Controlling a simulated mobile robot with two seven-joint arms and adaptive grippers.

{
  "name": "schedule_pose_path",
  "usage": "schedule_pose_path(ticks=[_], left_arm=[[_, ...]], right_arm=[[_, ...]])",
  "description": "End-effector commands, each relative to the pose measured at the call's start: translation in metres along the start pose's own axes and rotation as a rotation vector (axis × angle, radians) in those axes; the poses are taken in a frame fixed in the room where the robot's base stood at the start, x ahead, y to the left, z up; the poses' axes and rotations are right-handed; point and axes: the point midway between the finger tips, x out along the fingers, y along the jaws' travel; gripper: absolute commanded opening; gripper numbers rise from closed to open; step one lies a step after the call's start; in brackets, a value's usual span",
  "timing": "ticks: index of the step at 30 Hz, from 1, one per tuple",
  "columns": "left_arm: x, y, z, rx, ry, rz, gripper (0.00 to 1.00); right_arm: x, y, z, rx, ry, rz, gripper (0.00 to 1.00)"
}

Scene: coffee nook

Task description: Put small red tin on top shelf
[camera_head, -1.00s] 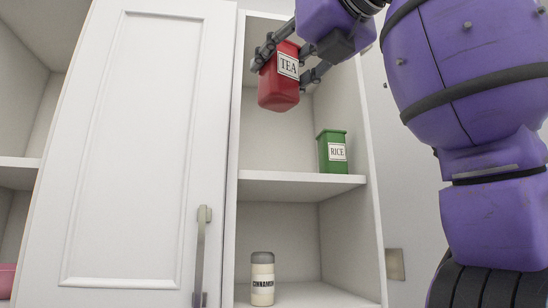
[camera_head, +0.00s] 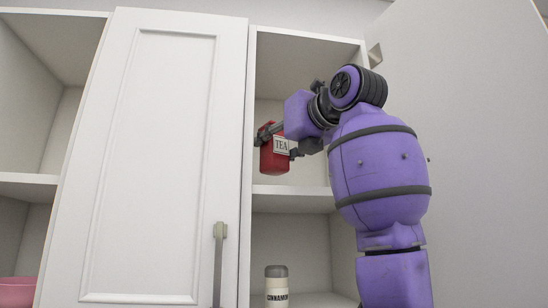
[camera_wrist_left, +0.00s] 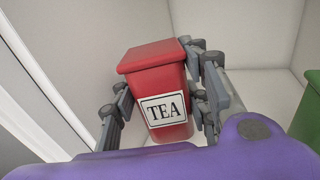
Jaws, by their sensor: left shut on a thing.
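The small red tin (camera_head: 273,158), labelled TEA, is in the upper compartment of the open cabinet, just above the top shelf (camera_head: 292,191). I cannot tell whether its base touches the board. My left gripper (camera_head: 279,140) is shut on the tin, with a finger on either side. In the left wrist view the red tin (camera_wrist_left: 160,75) sits upright between the fingers of the left gripper (camera_wrist_left: 163,98), its label facing the camera. My right gripper is not in view.
A green tin (camera_wrist_left: 309,112) stands right of the red tin in the wrist view; my arm hides it in the head view. A cinnamon jar (camera_head: 276,284) stands on the shelf below. A closed white door (camera_head: 150,160) is at left, and a pink bowl (camera_head: 17,290) beyond it.

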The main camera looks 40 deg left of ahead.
Motion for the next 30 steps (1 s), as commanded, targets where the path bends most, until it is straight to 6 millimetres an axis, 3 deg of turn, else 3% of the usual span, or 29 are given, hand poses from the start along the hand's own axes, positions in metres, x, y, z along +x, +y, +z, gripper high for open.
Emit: schedule_pose_path(ticks=[7, 22, 23, 25, 30], left_arm=[[-0.001, 0.002, -0.031, -0.002, -0.003, 0.001, 0.06], [0.002, -0.001, -0.039, -0.003, -0.002, -0.001, 0.06], [0.002, -0.001, -0.04, -0.003, -0.001, -0.001, 0.43], [0.003, -0.001, -0.04, -0.003, -0.001, -0.001, 0.5], [0.003, -0.001, -0.039, -0.002, -0.001, -0.001, 0.5]], right_arm=[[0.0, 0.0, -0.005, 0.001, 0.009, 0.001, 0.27], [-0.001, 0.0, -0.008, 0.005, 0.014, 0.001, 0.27], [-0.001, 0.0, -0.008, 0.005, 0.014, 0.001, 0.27], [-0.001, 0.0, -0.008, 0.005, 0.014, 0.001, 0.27], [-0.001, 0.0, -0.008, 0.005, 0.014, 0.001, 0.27]])
